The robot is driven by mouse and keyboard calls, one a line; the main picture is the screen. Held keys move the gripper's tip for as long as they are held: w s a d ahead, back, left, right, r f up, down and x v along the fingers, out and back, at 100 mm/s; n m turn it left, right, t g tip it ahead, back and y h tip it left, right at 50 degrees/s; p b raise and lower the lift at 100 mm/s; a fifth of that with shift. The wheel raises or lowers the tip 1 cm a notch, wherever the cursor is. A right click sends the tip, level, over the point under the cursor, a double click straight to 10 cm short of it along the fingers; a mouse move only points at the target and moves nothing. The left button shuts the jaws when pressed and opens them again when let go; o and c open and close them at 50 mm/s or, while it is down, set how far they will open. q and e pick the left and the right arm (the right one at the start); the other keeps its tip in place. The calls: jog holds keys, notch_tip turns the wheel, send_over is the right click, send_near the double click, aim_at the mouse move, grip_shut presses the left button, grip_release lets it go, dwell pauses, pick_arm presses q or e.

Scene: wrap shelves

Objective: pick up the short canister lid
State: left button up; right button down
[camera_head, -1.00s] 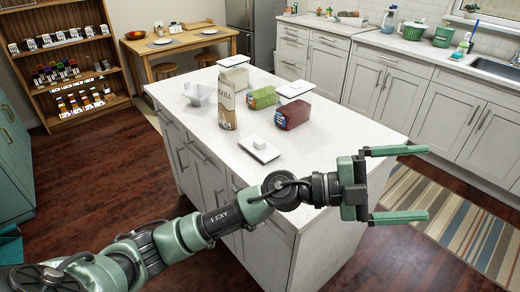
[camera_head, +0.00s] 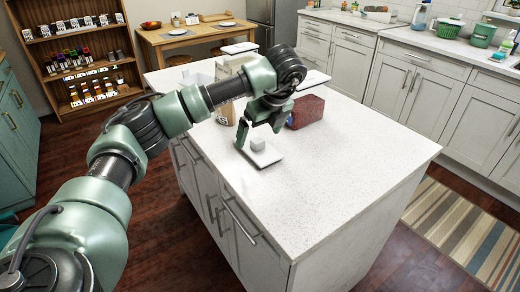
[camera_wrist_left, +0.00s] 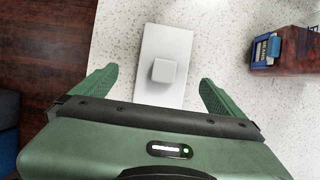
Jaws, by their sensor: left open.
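The short canister lid (camera_head: 264,156) is a flat white rectangle with a small cube knob. It lies on the white island countertop near its left edge. It also shows in the left wrist view (camera_wrist_left: 163,92), its knob midway between the fingers. My left gripper (camera_head: 258,133) is open and reaches down over the lid, its fingers on either side of it. In the left wrist view my left gripper (camera_wrist_left: 160,94) has both fingers clear of the lid's sides. My right gripper is not in view.
My arm covers much of a tall bag (camera_head: 226,70). The front and right of the countertop (camera_head: 340,180) are clear.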

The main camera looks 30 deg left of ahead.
aim_at(258, 141)
pick_arm(q)
jog(key=x, duration=0.2)
jog(key=p+x, duration=0.1)
jog(key=x, duration=0.1)
jog(key=shift+w+f, duration=0.3)
jog(key=shift+f, duration=0.05)
jog(key=shift+a+f, duration=0.2)
jog(key=shift+f, duration=0.2)
jog(key=c, duration=1.5)
pick_arm(e)
jog(key=shift+w+a+r, duration=0.15)
jog(key=shift+w+r, duration=0.2)
jog(key=shift+r, duration=0.45)
pick_arm(q)
jog(key=shift+w, duration=0.1)
